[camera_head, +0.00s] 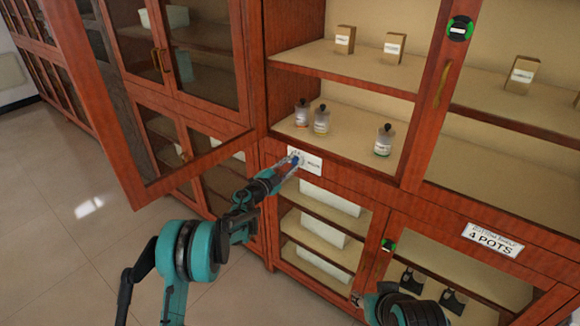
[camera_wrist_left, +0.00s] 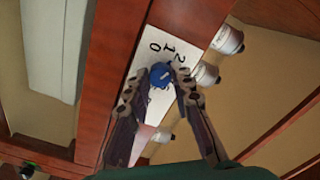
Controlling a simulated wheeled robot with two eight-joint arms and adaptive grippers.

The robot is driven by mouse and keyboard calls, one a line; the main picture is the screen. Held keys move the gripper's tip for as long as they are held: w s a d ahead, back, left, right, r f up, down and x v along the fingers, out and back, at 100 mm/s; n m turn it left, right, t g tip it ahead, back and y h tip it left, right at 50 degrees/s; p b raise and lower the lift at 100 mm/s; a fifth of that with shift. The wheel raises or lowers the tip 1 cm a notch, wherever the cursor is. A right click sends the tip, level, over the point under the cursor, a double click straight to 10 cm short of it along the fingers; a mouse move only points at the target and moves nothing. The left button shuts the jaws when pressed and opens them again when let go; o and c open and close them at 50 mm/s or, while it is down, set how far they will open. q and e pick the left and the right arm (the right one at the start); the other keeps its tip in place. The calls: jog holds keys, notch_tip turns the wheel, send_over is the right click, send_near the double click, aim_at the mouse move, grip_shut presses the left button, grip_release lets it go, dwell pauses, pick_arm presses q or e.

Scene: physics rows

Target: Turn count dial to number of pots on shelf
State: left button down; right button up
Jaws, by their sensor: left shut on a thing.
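A blue dial knob (camera_wrist_left: 160,74) sits on a white card with the digits 0, 1 and 2 showing in the wrist view; other digits are hidden. In the head view the card (camera_head: 311,162) is on the cabinet rail below the open shelf. My left gripper (camera_head: 291,161) is shut on the knob, one finger on each side. Three small pots with dark lids stand on the lower open shelf (camera_head: 345,118): two together at left (camera_head: 302,114) (camera_head: 321,121), one at right (camera_head: 383,141). My right gripper is at the bottom edge, its fingers unclear.
An open glass door (camera_head: 170,185) stands left of the shelf. Small boxes (camera_head: 394,46) stand on the upper shelf. A sign (camera_head: 491,241) reads "BOTTOM SHELF 4 POTS". Dark objects (camera_head: 411,280) sit behind the lower right glass. Floor is clear at left.

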pick_arm(q)
jog(key=m, duration=0.4)
jog(key=m+b, duration=0.1)
jog(key=m, duration=0.3)
jog(key=shift+m, duration=0.3)
dwell(0.3)
jog(key=c, duration=1.3)
grip_release()
jog(key=v, duration=1.2)
